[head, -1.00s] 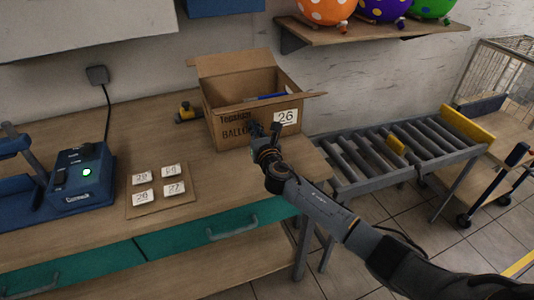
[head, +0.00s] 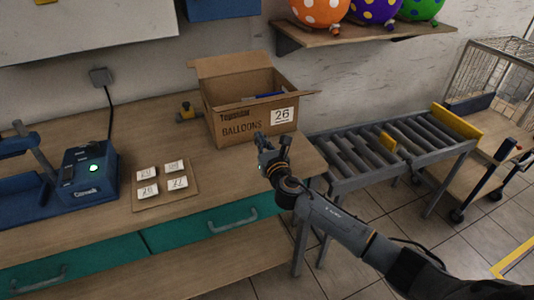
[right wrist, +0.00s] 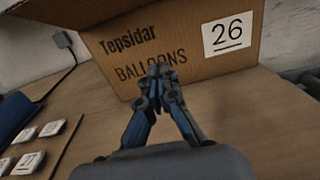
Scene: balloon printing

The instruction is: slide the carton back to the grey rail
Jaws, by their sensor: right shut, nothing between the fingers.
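The open cardboard carton (head: 240,127), printed "Tepsidar BALLOONS" with a "26" label, stands upright on the wooden table, flaps spread. Its front face fills the upper part of the right wrist view (right wrist: 190,75). My right gripper (head: 272,140) is shut and empty, in front of the carton's front face. In the right wrist view its fingertips (right wrist: 160,72) overlap the "BALLOONS" print; I cannot tell whether they touch. I cannot make out the grey rail clearly; the carton may hide it. My left gripper is not in view.
A board with number tiles (head: 163,180) and a blue machine (head: 88,175) are on the left. A roller conveyor (head: 365,150) stands right. A balloon shelf (head: 350,33) hangs above.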

